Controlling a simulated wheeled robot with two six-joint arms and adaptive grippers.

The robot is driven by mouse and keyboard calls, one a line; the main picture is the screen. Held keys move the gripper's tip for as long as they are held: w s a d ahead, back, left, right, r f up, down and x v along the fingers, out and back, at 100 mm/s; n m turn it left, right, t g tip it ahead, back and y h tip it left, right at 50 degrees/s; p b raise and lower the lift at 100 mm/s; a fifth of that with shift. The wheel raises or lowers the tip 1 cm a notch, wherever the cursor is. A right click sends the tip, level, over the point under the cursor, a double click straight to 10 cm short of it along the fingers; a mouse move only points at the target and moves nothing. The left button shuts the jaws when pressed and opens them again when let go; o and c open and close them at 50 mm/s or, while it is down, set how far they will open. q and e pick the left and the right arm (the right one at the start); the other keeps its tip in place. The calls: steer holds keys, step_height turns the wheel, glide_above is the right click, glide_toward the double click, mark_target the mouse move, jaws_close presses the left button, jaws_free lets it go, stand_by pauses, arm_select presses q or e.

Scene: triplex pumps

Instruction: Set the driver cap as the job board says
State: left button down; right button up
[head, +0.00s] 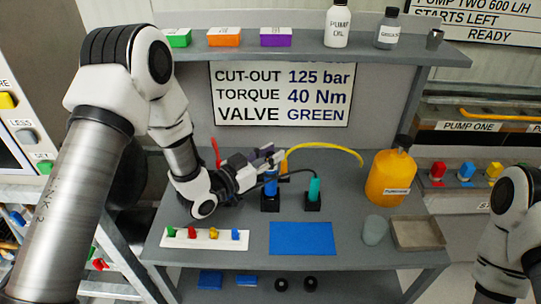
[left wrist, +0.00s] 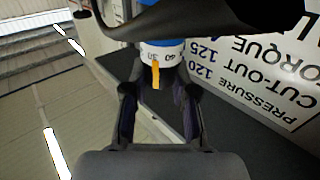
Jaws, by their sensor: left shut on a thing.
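The job board (head: 281,95) on the back wall reads cut-out 125 bar, torque 40 Nm, valve green. A blue driver (head: 271,187) stands upright in a black holder on the bench. My left gripper (head: 272,160) is at its top, shut on the driver cap. In the left wrist view the cap's white number ring (left wrist: 162,55) sits between my fingers, with an orange pointer (left wrist: 156,76) below it. Small numbers, seemingly 30 and 40, show near the pointer; the exact setting cannot be told. My right gripper is out of view.
A teal driver (head: 314,189) stands close to the right in its own holder. A yellow hose (head: 335,148) arcs behind. An orange bottle (head: 390,178), a blue mat (head: 302,239) and a white strip of coloured valves (head: 205,238) are on the bench.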

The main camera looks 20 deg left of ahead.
mark_target(270, 155)
arm_select(q)
steer(key=m+g+h, duration=0.3)
steer(key=h, duration=0.1)
steer(key=shift+a+f, duration=0.1)
steer(key=shift+f, duration=0.05)
steer(key=shift+m+g+h+b, duration=0.45)
steer(key=shift+m+g+h, duration=1.3)
steer(key=shift+g, duration=0.65)
steer(key=shift+m, duration=0.25)
steer(key=c, duration=0.9)
jaws_free()
step_height(270, 155, up, 10)
steer(key=shift+r, duration=0.1)
